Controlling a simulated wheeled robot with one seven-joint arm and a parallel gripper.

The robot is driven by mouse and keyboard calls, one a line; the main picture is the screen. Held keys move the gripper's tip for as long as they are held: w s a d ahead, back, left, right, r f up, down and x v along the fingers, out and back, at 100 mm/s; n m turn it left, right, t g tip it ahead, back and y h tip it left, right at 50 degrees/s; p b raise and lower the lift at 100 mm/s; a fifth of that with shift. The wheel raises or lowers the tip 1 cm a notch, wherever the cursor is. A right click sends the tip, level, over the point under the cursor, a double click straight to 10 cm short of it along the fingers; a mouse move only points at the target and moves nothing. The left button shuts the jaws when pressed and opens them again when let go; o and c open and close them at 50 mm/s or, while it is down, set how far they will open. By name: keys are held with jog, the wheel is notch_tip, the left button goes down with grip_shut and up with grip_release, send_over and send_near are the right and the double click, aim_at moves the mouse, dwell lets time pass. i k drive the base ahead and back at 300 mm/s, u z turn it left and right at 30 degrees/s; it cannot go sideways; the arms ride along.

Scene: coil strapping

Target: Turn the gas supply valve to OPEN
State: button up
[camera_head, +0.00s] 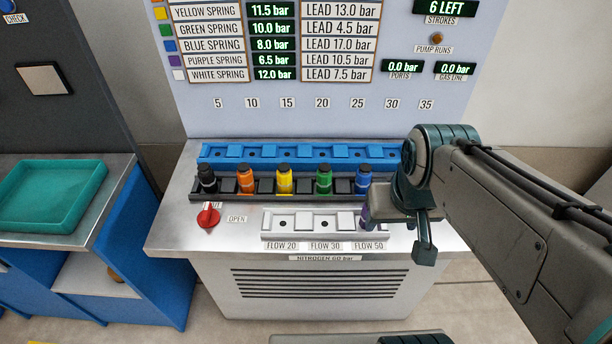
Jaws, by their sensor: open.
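The gas supply valve is a red knob (208,216) on the front left of the metal bench top. Its raised grip points up toward a partly hidden label (212,205) ending in "UT". The OPEN label (237,219) lies just right of the knob. The gas line display (455,68) reads 0.0 bar. My gripper (397,236) is open over the bench's front right, well right of the knob and apart from it. It partly hides a purple cartridge (365,214). I cannot see anything held between its fingers.
A dark rack (262,196) holds black, orange, yellow, green and blue cartridges behind the knob. A blue rack (300,151) stands farther back. A white flow tray (304,236) lies between knob and gripper. A teal tray (50,228) sits on the left table.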

aim_at(209, 217)
jog(key=u, duration=1.35)
jog(key=k, duration=0.6)
jog(key=u, duration=0.25)
jog(key=i, duration=1.2)
jog(key=z, duration=0.45)
